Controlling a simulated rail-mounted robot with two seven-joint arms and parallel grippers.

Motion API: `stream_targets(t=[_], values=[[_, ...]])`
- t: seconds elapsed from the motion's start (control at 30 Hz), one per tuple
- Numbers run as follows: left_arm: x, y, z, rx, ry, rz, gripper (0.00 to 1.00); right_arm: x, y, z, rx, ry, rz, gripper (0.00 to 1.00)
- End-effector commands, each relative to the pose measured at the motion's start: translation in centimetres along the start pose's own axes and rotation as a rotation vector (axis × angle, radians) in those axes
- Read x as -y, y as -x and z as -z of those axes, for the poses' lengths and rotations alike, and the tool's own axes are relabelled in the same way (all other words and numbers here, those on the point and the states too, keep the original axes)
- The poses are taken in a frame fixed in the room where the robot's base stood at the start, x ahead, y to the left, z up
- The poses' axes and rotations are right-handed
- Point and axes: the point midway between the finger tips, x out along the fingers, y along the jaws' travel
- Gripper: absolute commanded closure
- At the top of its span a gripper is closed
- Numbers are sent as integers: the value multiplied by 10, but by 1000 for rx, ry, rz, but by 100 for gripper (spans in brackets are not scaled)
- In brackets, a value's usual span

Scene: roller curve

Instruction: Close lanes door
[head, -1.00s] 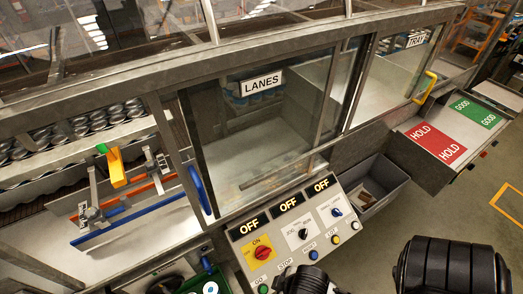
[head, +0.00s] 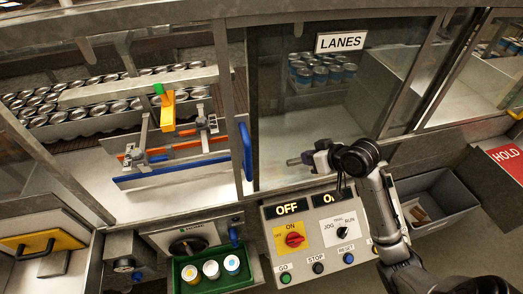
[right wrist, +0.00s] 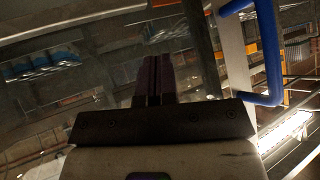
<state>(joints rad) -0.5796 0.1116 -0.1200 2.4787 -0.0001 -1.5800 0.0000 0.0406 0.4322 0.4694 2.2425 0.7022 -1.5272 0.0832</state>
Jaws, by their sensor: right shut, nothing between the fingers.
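The lanes door (head: 285,125) is a framed glass panel with a LANES sign (head: 341,41) at its top. A blue handle (head: 246,150) stands upright on its left edge. Left of that edge the enclosure is open, with cans and lane guides showing. My right gripper (head: 291,162) is shut and empty in front of the glass, pointing left, a little right of the handle and apart from it. In the right wrist view the closed fingers (right wrist: 153,78) point up the picture, and the blue handle (right wrist: 268,55) is to their right. My left gripper is out of view.
A control panel (head: 318,236) with knobs and buttons lies below the door. A green tray (head: 186,283) with three round pieces is left of it. A grey bin (head: 446,200) and red HOLD plate (head: 505,160) are at right. Rows of cans (head: 90,110) fill the lanes.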

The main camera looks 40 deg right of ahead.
Motion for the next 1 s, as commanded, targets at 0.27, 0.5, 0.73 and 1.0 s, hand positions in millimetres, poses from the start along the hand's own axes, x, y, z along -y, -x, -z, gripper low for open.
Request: stream_targets(t=[0.27, 0.5, 0.73, 1.0], values=[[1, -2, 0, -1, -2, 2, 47, -4, 39, 32, -48, -456, 500, 100], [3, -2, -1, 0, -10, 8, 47, 26, 71, 46, 63, -785, 899, 100], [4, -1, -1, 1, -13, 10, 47, 32, 78, 52, 148, -976, 963, 100], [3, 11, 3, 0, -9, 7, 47, 54, 63, 62, 161, -1001, 966, 100]])
